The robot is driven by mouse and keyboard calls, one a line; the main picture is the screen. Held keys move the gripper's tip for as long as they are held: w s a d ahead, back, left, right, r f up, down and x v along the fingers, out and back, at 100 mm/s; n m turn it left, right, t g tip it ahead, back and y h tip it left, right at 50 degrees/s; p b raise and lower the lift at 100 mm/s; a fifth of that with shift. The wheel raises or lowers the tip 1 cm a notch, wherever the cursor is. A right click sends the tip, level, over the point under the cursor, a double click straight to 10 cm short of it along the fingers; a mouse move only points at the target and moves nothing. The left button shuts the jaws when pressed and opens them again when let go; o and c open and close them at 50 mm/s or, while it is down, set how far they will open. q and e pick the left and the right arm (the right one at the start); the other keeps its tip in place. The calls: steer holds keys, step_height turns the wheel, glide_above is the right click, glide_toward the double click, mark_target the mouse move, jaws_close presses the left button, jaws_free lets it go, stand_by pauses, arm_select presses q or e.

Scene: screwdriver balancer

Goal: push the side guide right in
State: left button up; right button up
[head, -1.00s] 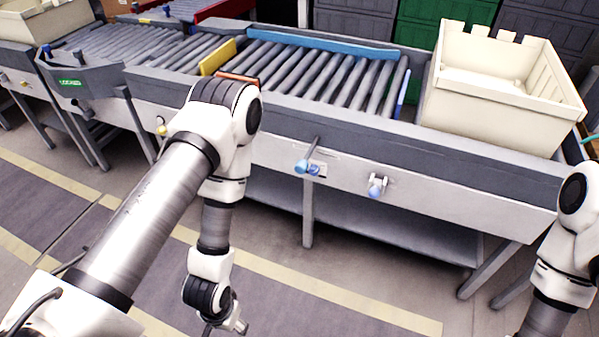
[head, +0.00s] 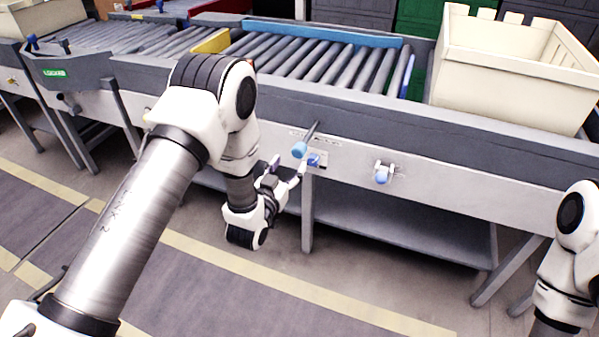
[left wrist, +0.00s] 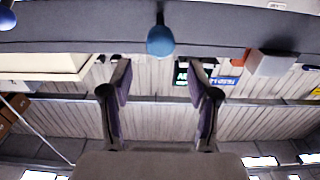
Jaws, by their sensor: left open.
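A blue-tipped rod (head: 300,149) sticks out from the conveyor's front face; its round blue knob (left wrist: 160,41) shows at the top middle of the left wrist view. A long blue guide bar (head: 320,32) runs along the far side of the rollers; I cannot tell whether the rod joins it. My left gripper (head: 287,171) is open and empty, just below and left of the knob in the head view. In the left wrist view its two fingers (left wrist: 160,100) stand apart, with the knob beyond and between them. My right gripper is out of view.
A cream crate (head: 500,85) stands at the conveyor's right end. A yellow guide (head: 211,41) crosses the rollers at left. A lower shelf (head: 400,225) and leg are under the conveyor.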

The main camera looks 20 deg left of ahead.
mark_target(297, 152)
arm_select(q)
steer(key=shift+w, duration=0.15)
steer(key=shift+w+r, duration=0.2)
steer(key=shift+w, duration=0.05)
steer(key=w, duration=0.7)
steer(key=shift+d+f, duration=0.1)
steer(key=shift+d, duration=0.05)
jaws_close()
